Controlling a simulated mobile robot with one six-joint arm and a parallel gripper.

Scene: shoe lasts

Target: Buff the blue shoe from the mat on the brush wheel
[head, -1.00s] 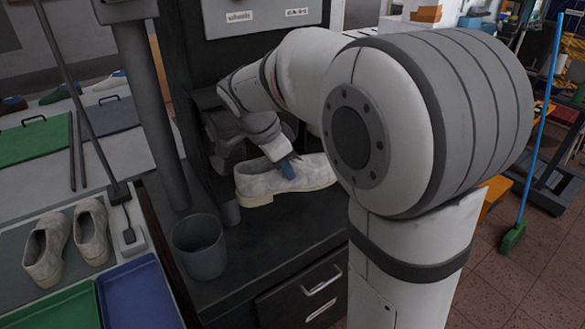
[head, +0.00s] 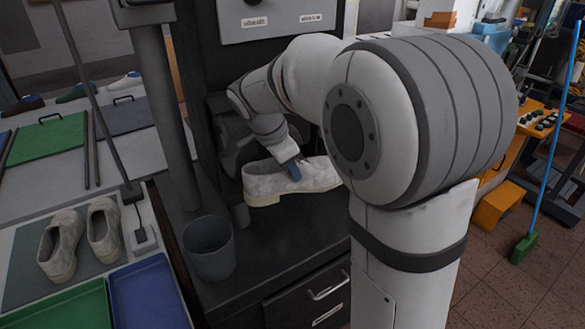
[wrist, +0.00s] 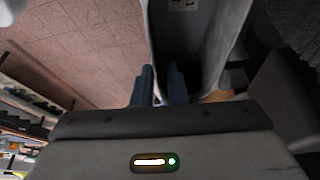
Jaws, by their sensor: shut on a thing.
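The mat (head: 82,262) at left bears a pair of off-white shoes (head: 62,245). No blue shoe shows there.
A grey cup (head: 209,250) stands on the bench front left of the held shoe. A grey post (head: 165,110) rises at the left. Blue (head: 150,297) and green (head: 60,308) trays lie before the mat. A broom (head: 525,245) stands at right.

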